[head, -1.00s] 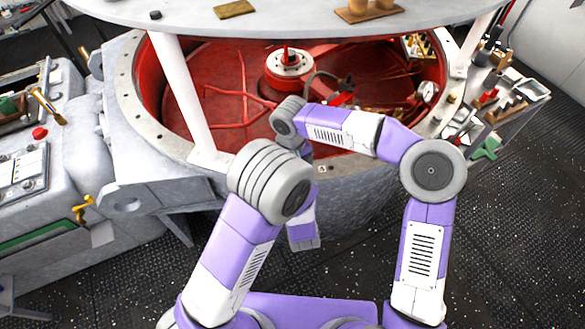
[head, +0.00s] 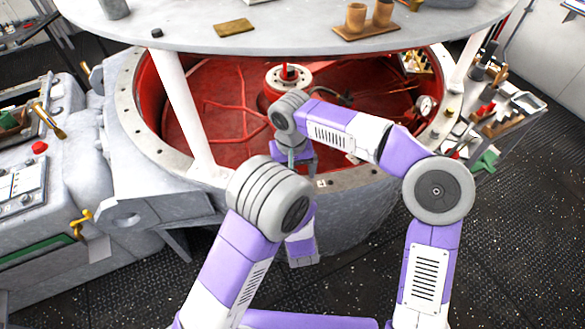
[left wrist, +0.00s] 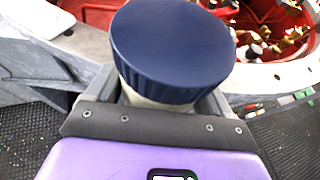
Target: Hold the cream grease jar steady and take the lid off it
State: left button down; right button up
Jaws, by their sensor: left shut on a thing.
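The cream grease jar (left wrist: 150,96) shows in the left wrist view as a narrow pale strip under its lid. The wide navy lid (left wrist: 175,45) with a ribbed edge sits on top of it and covers most of it. My left gripper (left wrist: 160,100) is shut on the jar, a grey finger on each side below the lid. In the head view I cannot make out the jar, the lid or the left fingertips; my left arm may hide them.
A round red-lined pit (head: 225,95) with a pale riveted rim (head: 150,140) lies ahead. A tool-laden bench (head: 505,110) is at right.

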jog(key=m, duration=0.2)
jog(key=r+m, duration=0.1)
jog(key=m, duration=0.2)
jog(key=shift+w+d+r+m, duration=0.1)
jog(key=shift+d+r+m, duration=0.1)
jog(key=shift+r+m, duration=0.15)
jog(key=shift+f, duration=3.9)
jog(key=shift+c, duration=0.5)
jog(key=c, duration=1)
jog(key=n, duration=0.6)
jog(key=shift+r+n, duration=0.1)
jog(key=shift+n, duration=0.25)
jog(key=n, duration=0.5)
jog(key=shift+d+n, duration=0.15)
jog(key=shift+n, duration=0.25)
jog(key=o, duration=1)
jog(key=shift+o, duration=0.5)
